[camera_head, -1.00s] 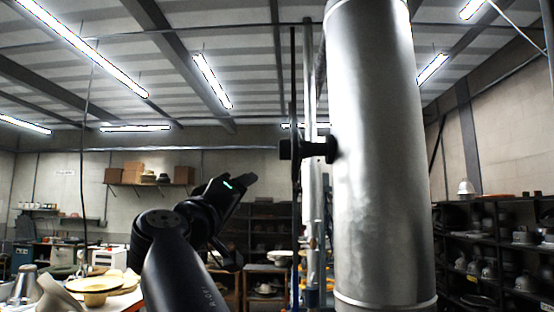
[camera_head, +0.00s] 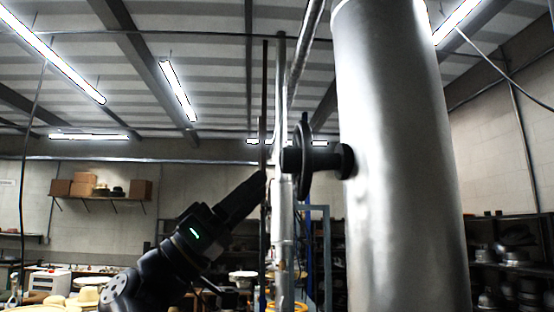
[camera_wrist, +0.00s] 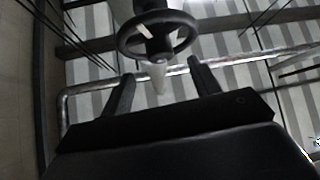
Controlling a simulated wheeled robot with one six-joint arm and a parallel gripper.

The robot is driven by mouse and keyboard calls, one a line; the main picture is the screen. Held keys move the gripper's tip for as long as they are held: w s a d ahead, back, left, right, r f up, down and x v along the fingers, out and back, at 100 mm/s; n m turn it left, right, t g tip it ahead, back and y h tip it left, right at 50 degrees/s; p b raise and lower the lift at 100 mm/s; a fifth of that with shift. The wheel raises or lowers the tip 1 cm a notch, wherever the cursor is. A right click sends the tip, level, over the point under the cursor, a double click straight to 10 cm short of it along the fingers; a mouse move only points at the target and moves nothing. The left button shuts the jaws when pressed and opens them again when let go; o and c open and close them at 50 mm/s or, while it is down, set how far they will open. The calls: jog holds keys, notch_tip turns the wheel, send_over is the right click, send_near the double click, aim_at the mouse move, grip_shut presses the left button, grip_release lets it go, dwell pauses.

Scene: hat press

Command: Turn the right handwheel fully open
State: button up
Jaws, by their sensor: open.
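The handwheel (camera_head: 303,157) is black and seen nearly edge-on in the head view, on a short black stem on the left side of a large metal cylinder (camera_head: 398,160). In the wrist view the handwheel (camera_wrist: 157,34) shows as a dark spoked ring at the top, beyond the fingertips. My gripper (camera_head: 258,182) is just left of the wheel and a little lower, pointing up and right towards it. In the wrist view my gripper (camera_wrist: 161,78) has its two fingers apart, with nothing held between them. I cannot tell whether it touches the wheel, but a gap shows.
Vertical pipes (camera_head: 283,215) stand behind the wheel. A wall shelf with boxes (camera_head: 98,190) is far left. Dark shelving with metal moulds (camera_head: 512,255) is at the right.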

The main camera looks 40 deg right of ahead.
aim_at(301, 161)
jog(key=p+x, duration=0.2)
jog(key=x, duration=0.4)
jog(key=shift+s+d+r+p, duration=0.15)
jog(key=shift+d+r+p, duration=0.1)
jog(key=shift+r+p, duration=0.1)
jog(key=c, duration=1)
